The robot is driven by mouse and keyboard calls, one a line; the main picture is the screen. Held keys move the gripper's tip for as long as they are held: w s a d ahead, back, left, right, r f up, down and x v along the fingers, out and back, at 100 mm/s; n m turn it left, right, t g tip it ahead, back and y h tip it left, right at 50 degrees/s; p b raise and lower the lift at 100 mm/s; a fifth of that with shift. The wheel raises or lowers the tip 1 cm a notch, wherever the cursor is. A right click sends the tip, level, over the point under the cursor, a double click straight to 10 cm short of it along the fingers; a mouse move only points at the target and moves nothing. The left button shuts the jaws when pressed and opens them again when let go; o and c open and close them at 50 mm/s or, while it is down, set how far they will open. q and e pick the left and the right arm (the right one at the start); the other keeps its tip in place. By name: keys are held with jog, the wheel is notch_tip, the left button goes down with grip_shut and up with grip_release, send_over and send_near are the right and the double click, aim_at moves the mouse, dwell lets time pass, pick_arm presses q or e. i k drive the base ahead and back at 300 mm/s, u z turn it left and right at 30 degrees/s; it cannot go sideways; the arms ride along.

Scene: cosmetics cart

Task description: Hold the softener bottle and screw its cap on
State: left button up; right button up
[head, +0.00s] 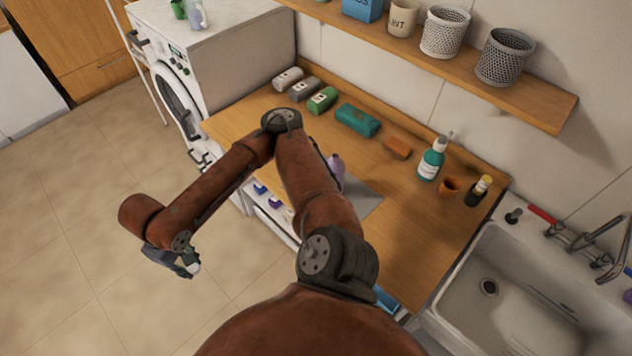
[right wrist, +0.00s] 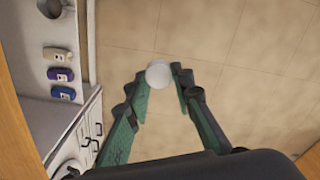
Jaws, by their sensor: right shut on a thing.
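My right gripper (head: 186,264) hangs over the tiled floor, left of the counter, at the end of my bent arm. It is shut on a small white round cap (right wrist: 158,73), held at the fingertips (right wrist: 162,88); the cap also shows in the head view (head: 193,268). A lavender bottle (head: 337,164), which looks like the softener bottle, stands on the counter near a grey mat (head: 368,198). My arm hides part of it, and I cannot tell the state of its neck. The gripper is well apart from it. My left gripper is out of view.
The wooden counter (head: 410,240) carries a green pump bottle (head: 431,160), an orange cup (head: 450,187), a teal pack (head: 357,119) and several rolls at the back. A sink (head: 500,290) is at the right. The washer (head: 215,50) stands at the far left. Floor around the gripper is clear.

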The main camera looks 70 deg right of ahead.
aim_at(338, 166)
jog(key=z, duration=0.05)
jog(key=k, duration=0.8)
jog(key=z, duration=1.9)
